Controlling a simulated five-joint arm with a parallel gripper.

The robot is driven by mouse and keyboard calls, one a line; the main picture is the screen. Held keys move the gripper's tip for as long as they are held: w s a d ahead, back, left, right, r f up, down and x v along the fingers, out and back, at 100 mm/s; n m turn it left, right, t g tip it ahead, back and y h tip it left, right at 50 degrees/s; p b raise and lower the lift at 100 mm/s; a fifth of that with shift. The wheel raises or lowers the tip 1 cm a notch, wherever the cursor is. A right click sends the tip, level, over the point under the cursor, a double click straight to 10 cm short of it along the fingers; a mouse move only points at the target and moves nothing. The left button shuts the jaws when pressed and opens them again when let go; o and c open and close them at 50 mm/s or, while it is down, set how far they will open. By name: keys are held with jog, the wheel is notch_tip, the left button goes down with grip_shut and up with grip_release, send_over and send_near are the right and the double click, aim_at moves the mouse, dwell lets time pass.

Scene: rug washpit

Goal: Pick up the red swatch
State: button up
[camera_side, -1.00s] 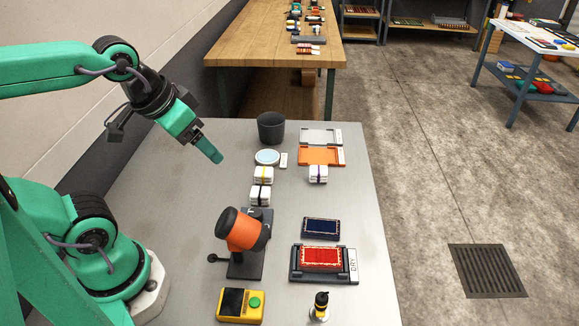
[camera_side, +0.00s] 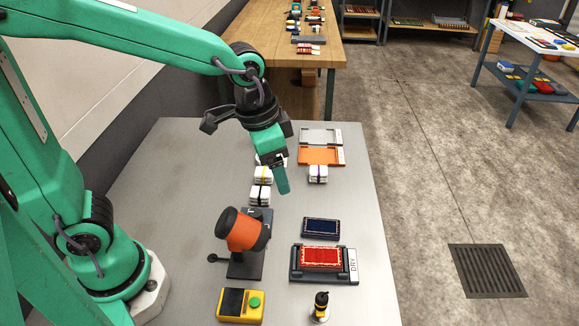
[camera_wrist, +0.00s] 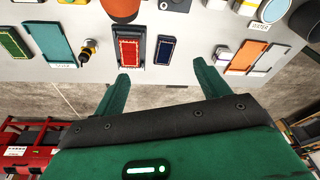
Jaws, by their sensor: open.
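The red swatch (camera_side: 320,257) has a pale fringed edge and lies flat in a dark tray (camera_side: 295,270) labelled DRY, at the right front of the grey table. In the wrist view the red swatch (camera_wrist: 130,52) shows beyond the left fingertip, with the tray around it. My gripper (camera_side: 283,188) is above the table, behind and left of the red swatch in the side view, and apart from it. In the wrist view its two green fingers (camera_wrist: 163,68) are spread with nothing between them.
A navy swatch (camera_side: 320,227) lies just behind the DRY tray. An orange-headed device (camera_side: 243,232) stands to the left. White bundles (camera_side: 318,174) and an orange tray (camera_side: 320,163) are behind.

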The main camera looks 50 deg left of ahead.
aim_at(321, 255)
jog(key=w+d+f+m, duration=0.1)
jog(key=d+f, duration=0.2)
jog(key=w+d+f+m+g, duration=0.1)
jog(key=d+f, duration=0.2)
jog(key=d, duration=0.1)
jog(key=w+d+f+m+g, duration=0.1)
jog(key=d+f+m, duration=0.1)
jog(key=d+f, duration=0.2)
jog(key=shift+y, duration=0.4)
jog(key=shift+f, duration=0.15)
jog(key=shift+f, duration=1.2)
jog(key=shift+f, duration=0.1)
jog(key=shift+s+a+f, duration=0.1)
jog(key=shift+a+f, duration=0.05)
jog(key=shift+f, duration=2.35)
jog(key=c, duration=1.2)
jog(key=shift+o, duration=0.2)
